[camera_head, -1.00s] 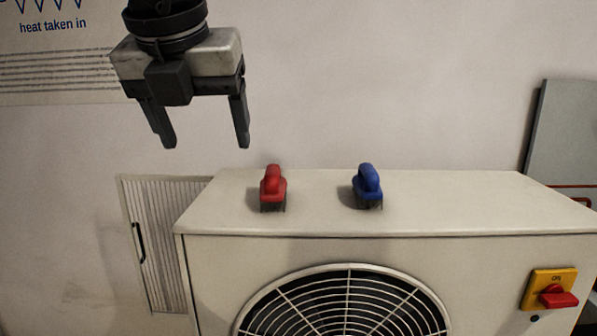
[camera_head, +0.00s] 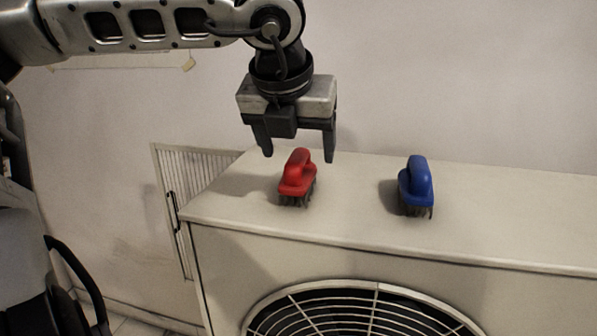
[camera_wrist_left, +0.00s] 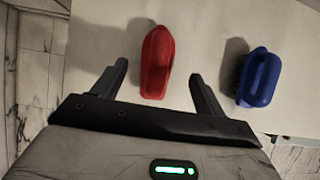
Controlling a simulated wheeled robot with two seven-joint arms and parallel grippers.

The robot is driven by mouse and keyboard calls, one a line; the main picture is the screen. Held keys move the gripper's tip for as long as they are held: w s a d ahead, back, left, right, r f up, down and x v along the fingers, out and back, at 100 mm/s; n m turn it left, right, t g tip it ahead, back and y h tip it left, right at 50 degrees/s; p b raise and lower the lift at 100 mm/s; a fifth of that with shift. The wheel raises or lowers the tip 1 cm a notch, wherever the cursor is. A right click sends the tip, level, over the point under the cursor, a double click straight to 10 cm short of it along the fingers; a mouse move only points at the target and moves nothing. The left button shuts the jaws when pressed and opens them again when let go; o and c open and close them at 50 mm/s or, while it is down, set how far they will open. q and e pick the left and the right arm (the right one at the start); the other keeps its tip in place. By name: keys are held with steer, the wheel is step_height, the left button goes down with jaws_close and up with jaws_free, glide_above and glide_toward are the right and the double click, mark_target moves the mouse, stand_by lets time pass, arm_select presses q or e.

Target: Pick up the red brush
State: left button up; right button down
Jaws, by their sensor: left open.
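The red brush (camera_head: 298,178) stands bristles down on top of the pale unit, handle up. It also shows in the left wrist view (camera_wrist_left: 156,62), lying between the lines of the two fingers and beyond their tips. My left gripper (camera_head: 298,157) is open and empty, fingers pointing down, just above and seemingly behind the red brush in the head view. In the left wrist view the open jaws (camera_wrist_left: 158,76) show no contact with the brush. My right gripper is not in view.
A blue brush (camera_head: 416,186) stands to the right of the red one, and shows in the wrist view (camera_wrist_left: 260,78). The pale unit's top (camera_head: 350,215) is otherwise clear. Its front has a round fan grille (camera_head: 375,300). A wall rises behind.

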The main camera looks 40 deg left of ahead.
mark_target(297, 153)
arm_select(q)
steer(key=x, duration=0.2)
steer(key=p+x, duration=0.1)
steer(key=x, duration=0.2)
steer(key=shift+w+a+f, duration=0.2)
steer(key=shift+w+a, duration=0.1)
steer(key=shift+a, duration=0.1)
steer(key=c, duration=1.1)
